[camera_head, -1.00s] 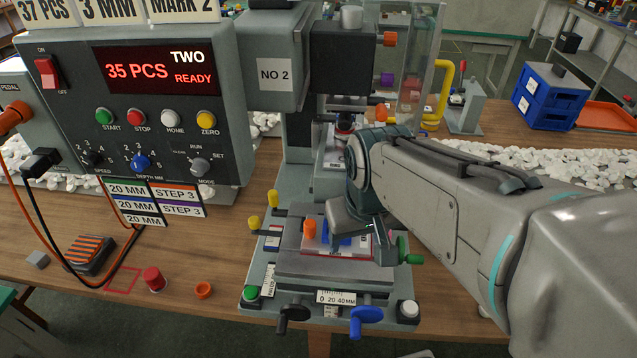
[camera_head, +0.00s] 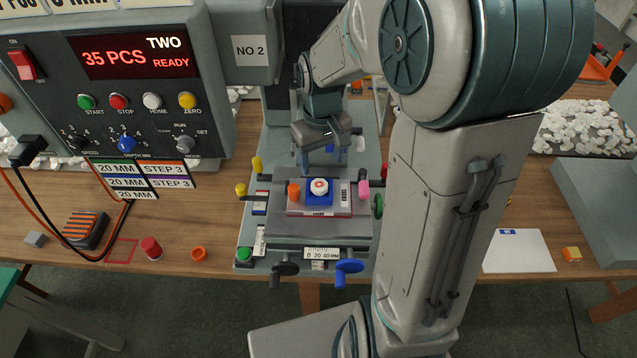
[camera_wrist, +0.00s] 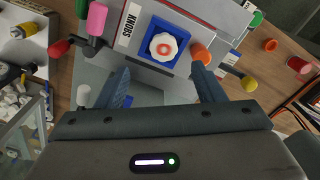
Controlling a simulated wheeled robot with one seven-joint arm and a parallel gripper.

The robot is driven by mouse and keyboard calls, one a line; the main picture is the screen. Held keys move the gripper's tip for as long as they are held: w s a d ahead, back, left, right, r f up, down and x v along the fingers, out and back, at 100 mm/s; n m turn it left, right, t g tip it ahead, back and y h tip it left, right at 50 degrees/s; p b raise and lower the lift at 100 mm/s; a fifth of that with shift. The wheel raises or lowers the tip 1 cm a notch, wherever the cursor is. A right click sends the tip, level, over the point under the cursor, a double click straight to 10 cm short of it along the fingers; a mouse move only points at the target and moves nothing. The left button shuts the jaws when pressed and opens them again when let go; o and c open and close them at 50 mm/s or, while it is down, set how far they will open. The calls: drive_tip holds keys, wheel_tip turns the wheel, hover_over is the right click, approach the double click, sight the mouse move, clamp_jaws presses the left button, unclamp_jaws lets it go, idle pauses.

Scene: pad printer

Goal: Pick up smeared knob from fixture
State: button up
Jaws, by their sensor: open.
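The smeared knob (camera_head: 319,187) is a white round knob with a red-orange mark on top. It sits in the blue fixture (camera_head: 312,199) on the printer's grey table. In the wrist view the knob (camera_wrist: 163,46) lies in its square blue nest (camera_wrist: 150,33), ahead of the fingers and between their lines. My gripper (camera_head: 321,172) is open and empty, just behind the fixture in the head view. In the wrist view my gripper (camera_wrist: 162,80) shows both dark blue fingers spread apart, short of the knob and not touching it.
An orange peg (camera_head: 293,190) stands left of the fixture and a pink knob (camera_head: 363,188) right of it. The wrist view shows a "KNOBS" label (camera_wrist: 128,25) beside the nest. The control panel (camera_head: 120,80) rises at left. White pebbles (camera_head: 588,127) lie at right.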

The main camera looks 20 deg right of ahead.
sight(319, 184)
drive_tip(key=shift+a+f+p, duration=0.15)
drive_tip(key=shift+f+p, duration=0.2)
drive_tip(key=shift+f, duration=1.45)
drive_tip(key=shift+a+f+p, duration=0.15)
drive_tip(key=shift+f+p, duration=0.15)
drive_tip(key=shift+f, duration=1.5)
drive_tip(key=c, duration=1.1)
